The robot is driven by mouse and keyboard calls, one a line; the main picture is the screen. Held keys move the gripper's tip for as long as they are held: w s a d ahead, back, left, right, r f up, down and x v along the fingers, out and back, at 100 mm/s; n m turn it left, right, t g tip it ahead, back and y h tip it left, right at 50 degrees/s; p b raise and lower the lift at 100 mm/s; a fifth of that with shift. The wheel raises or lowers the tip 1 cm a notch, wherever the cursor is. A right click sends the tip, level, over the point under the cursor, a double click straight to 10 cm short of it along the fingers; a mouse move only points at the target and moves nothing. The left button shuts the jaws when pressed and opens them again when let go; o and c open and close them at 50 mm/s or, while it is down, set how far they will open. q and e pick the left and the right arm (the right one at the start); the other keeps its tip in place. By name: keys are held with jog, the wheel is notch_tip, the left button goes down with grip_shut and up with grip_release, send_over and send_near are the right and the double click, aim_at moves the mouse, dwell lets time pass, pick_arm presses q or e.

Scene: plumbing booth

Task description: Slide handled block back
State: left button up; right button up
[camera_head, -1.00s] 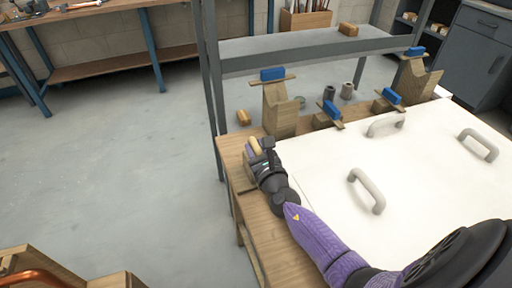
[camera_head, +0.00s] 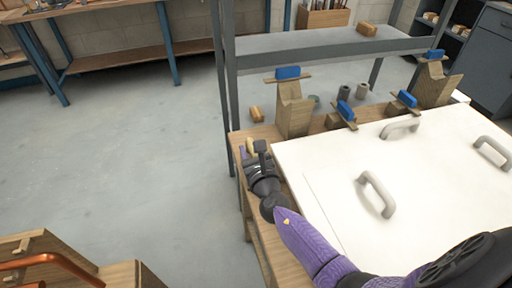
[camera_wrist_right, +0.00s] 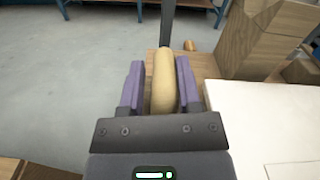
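A rounded tan wooden handle (camera_wrist_right: 164,82) stands between the purple fingers of my right gripper (camera_wrist_right: 160,85) in the right wrist view. A narrow gap shows between the left finger and the handle; the right finger looks very close to it. The block under the handle is hidden by the gripper. In the head view, my right gripper (camera_head: 253,152) is at the far left corner of the wooden workbench (camera_head: 284,262), and a bit of the tan handle (camera_head: 250,146) shows at its fingers. My left gripper is not in view.
A white board (camera_head: 335,165) with grey handles covers much of the bench, right of the gripper. Wooden stands (camera_head: 294,117) with blue-topped pieces line the back edge. A grey shelf frame (camera_head: 320,53) stands behind. Open floor (camera_head: 130,150) lies to the left.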

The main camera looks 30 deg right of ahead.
jog(key=shift+o, duration=1.4)
jog(key=shift+a, duration=0.1)
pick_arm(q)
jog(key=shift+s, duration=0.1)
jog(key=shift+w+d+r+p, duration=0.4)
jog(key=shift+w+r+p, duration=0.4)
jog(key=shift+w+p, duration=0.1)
pick_arm(e)
jog(key=v, duration=0.9)
jog(key=shift+s, duration=0.4)
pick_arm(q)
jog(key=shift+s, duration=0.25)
pick_arm(e)
jog(key=shift+a, duration=0.1)
